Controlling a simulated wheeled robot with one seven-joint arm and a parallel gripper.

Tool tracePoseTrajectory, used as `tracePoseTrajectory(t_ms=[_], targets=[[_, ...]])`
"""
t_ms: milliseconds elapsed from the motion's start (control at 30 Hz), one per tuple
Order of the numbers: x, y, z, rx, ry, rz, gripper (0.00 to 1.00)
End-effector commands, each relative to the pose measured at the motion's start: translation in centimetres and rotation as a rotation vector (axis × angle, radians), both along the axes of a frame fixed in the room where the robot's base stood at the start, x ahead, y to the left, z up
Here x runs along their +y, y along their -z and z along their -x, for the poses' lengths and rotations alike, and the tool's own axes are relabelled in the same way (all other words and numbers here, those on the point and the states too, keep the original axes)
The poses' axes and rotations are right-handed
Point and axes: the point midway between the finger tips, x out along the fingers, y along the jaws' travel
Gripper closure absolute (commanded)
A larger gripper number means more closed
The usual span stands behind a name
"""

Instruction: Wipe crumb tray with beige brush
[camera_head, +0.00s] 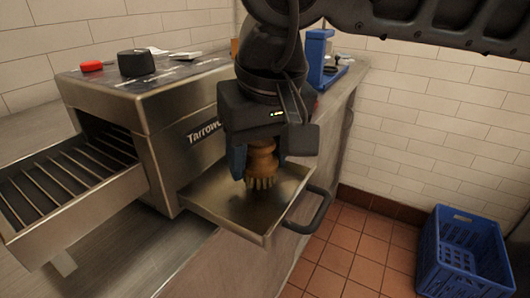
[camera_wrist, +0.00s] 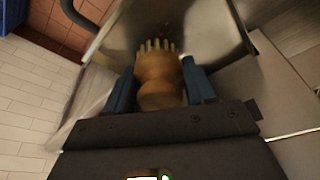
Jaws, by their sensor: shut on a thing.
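The beige brush (camera_head: 262,162) has a rounded wooden handle and pale bristles pointing down. My gripper (camera_head: 262,150) is shut on its handle, and the wrist view shows the brush (camera_wrist: 158,78) between the two blue fingers. The crumb tray (camera_head: 228,215) is a shallow metal tray pulled out from the machine, with a dark handle (camera_head: 308,212) at its front right. The brush is over the inside of the tray. I cannot tell whether the bristles touch the tray floor. My gripper hides the tray's back part in the head view.
The metal toaster machine (camera_head: 165,110) stands left of my gripper, with a slatted rack (camera_head: 75,170) sticking out. A blue crate (camera_head: 463,252) sits on the tiled floor at right.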

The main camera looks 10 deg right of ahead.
Motion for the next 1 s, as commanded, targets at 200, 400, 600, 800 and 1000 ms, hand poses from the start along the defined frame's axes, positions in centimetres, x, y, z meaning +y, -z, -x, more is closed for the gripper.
tracePoseTrajectory(t_ms=[200,400,600,800,1000], targets=[[0.9,0.2,1.1,0.0,-0.002,0.001,0.7],[1.3,0.2,1.6,0.0,-0.002,0.0,0.7],[2.3,0.4,2.9,-0.001,-0.004,0.0,0.7],[3.2,0.5,4.0,-0.001,-0.002,-0.001,0.7],[3.5,0.4,4.4,0.001,-0.002,-0.001,0.7]])
